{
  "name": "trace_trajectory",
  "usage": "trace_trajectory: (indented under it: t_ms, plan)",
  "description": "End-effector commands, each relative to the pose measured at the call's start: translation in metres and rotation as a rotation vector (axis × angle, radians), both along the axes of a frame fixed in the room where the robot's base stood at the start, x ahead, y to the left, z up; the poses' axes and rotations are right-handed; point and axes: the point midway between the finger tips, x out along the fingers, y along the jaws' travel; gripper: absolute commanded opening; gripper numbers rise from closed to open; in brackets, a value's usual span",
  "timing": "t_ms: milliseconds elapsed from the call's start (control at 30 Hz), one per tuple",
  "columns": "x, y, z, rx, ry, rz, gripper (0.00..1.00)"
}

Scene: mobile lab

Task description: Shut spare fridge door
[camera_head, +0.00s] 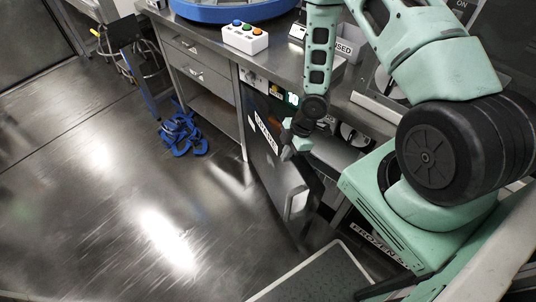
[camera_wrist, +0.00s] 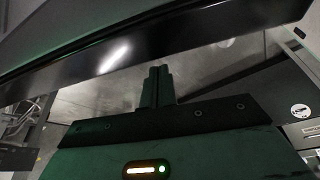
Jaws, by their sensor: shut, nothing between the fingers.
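The spare fridge door (camera_head: 266,158) is a dark panel under the counter, with a white label and a pale handle near its lower end. It stands open, swung out from the cabinet over the floor. My gripper (camera_head: 287,153) is shut and empty, pointing down at the door's upper edge. I cannot tell whether it touches the door. In the wrist view my shut fingers (camera_wrist: 157,84) point toward a long dark glossy band (camera_wrist: 160,42), which looks like the door's edge. The fridge's inside is mostly hidden behind my arm.
A steel counter (camera_head: 205,50) carries a white box with coloured buttons (camera_head: 245,38) and a blue round tray (camera_head: 225,12). A blue coiled strap (camera_head: 181,132) lies on the floor by the drawers. The floor (camera_head: 130,200) left of the door is clear.

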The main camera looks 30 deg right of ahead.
Motion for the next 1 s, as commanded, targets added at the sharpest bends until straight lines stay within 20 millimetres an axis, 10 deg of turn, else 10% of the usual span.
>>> trace_trajectory:
  t_ms: [1000]
  plan:
    - [0.006,-0.007,0.000,0.000,0.000,-0.001,0.00]
